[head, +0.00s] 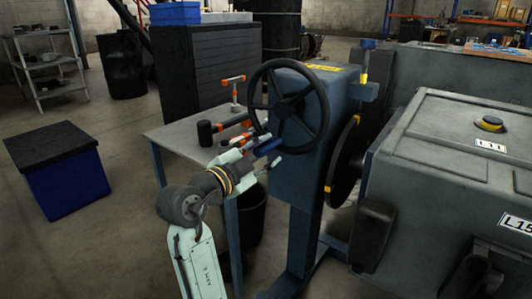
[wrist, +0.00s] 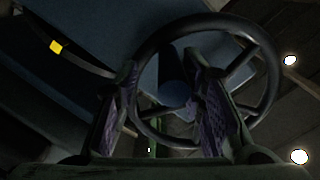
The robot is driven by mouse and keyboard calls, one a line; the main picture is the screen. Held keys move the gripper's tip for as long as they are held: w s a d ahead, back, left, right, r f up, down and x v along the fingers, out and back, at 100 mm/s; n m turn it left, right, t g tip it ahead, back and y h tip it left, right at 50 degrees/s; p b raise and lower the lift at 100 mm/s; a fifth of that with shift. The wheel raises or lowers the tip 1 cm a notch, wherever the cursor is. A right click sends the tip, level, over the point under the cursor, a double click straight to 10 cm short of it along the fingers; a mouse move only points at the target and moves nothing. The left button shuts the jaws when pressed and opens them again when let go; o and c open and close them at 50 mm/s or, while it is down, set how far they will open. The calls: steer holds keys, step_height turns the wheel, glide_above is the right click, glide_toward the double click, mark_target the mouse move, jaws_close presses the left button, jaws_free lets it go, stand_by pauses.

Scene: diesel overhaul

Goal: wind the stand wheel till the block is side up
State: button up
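The stand wheel (head: 325,103) is a dark spoked handwheel on the near-left side of the blue stand housing (head: 290,185). Its rim (wrist: 270,70) also shows in the wrist view. The block (head: 425,140) is a large grey-green body at the right, behind a dark disc (head: 344,165) with yellow marks. My gripper (head: 268,151) is at the wheel's lower left. In the wrist view its fingers (wrist: 160,112) stand apart, with a dark blue cylindrical handle (wrist: 173,92) between them. A gap shows beside the handle; contact cannot be made out.
A grey table (head: 175,132) with a dark cylinder (head: 205,133) and orange-handled tools stands behind my gripper. A black bin (head: 250,220) is beneath it. A blue crate (head: 75,185) with a dark top stands left. The floor between is clear.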

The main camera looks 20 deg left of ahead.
steer(key=shift+s+d+r, duration=0.1)
steer(key=shift+d+r, duration=0.1)
steer(key=shift+r, duration=0.05)
steer(key=v, duration=1.2)
